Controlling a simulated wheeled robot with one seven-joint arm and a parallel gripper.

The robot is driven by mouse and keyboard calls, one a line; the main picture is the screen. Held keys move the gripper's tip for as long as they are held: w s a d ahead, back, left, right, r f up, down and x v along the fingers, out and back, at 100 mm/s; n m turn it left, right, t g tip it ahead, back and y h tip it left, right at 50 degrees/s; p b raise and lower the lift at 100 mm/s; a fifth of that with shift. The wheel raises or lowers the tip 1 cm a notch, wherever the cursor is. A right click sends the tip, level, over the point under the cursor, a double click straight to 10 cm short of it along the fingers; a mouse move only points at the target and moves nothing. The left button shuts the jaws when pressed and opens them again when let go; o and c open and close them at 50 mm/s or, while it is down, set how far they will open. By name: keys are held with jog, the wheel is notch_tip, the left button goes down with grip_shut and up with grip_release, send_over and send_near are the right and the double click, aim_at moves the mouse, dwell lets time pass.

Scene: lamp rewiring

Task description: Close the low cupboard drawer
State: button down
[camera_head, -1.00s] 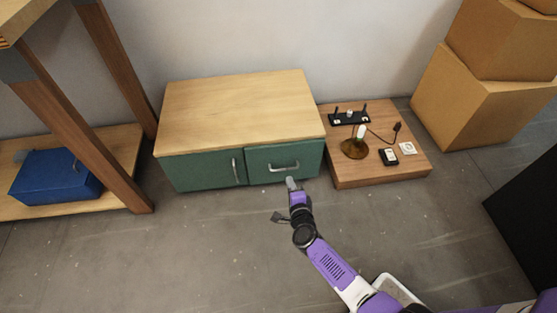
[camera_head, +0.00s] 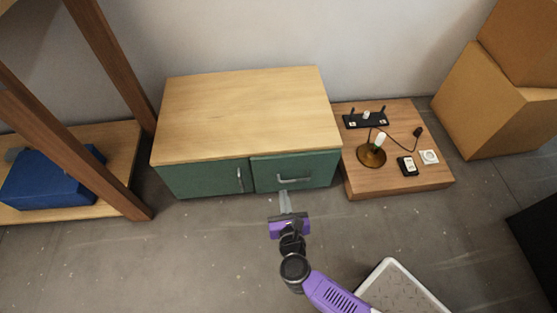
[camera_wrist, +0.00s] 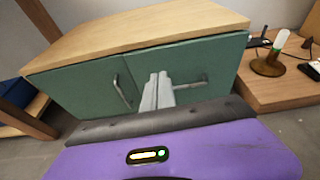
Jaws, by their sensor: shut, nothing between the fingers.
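The low cupboard (camera_head: 245,115) has a pale wooden top and green fronts and stands against the wall. Its drawer (camera_head: 320,173), with a bar handle (camera_head: 294,180), is at the right, beside a door (camera_head: 205,180) with an upright handle. The drawer front looks about level with the door; I cannot tell whether a small gap is left. My gripper (camera_head: 285,199) is shut and empty, just in front of the drawer. In the wrist view the shut fingers (camera_wrist: 158,90) cover the drawer's left part, and its handle (camera_wrist: 190,83) shows to their right. Contact cannot be told.
A low wooden platform (camera_head: 400,185) right of the cupboard holds a lamp base (camera_head: 371,155) with a bulb, a black tool rack and small parts. Cardboard boxes (camera_head: 490,105) stand at the far right. A shelf with a blue box (camera_head: 50,180) is at left.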

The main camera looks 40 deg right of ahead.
jog(key=b, duration=0.4)
send_near(278, 158)
jog(key=w+d+f, duration=0.1)
jog(key=w, duration=0.1)
jog(key=w+d+f, duration=0.1)
jog(key=f, duration=0.1)
jog(key=shift+w+d, duration=0.2)
jog(key=shift+w, duration=0.15)
jog(key=shift+w+d, duration=0.5)
jog(key=shift+w, duration=0.2)
jog(key=shift+w+d, duration=0.6)
jog(key=shift+w, duration=0.25)
jog(key=shift+r, duration=0.1)
jog(key=shift+w, duration=0.1)
